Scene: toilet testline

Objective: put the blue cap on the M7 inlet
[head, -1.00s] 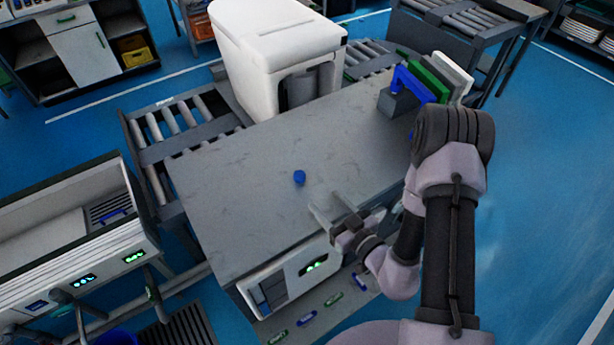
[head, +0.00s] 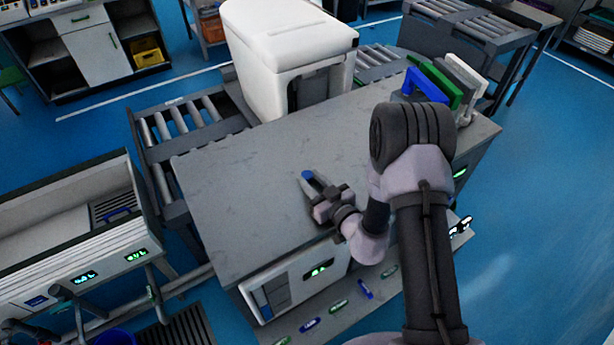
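The small blue cap (head: 307,174) lies on the grey worktop (head: 235,205), near its middle. My gripper (head: 311,178) reaches over the worktop from the right, low and slanted, with its fingertips at the cap. One finger is on each side of the cap and partly hides it. I cannot tell whether the fingers touch or grip it. The white toilet unit (head: 275,45) stands at the back of the worktop, on the roller line. No inlet marked M7 can be made out in this view.
Blue, green and white frame-like parts (head: 440,85) stand at the worktop's back right, partly behind my arm. A roller conveyor (head: 185,120) runs along the back left. A white bench with green displays (head: 75,235) stands at left. The worktop's left half is clear.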

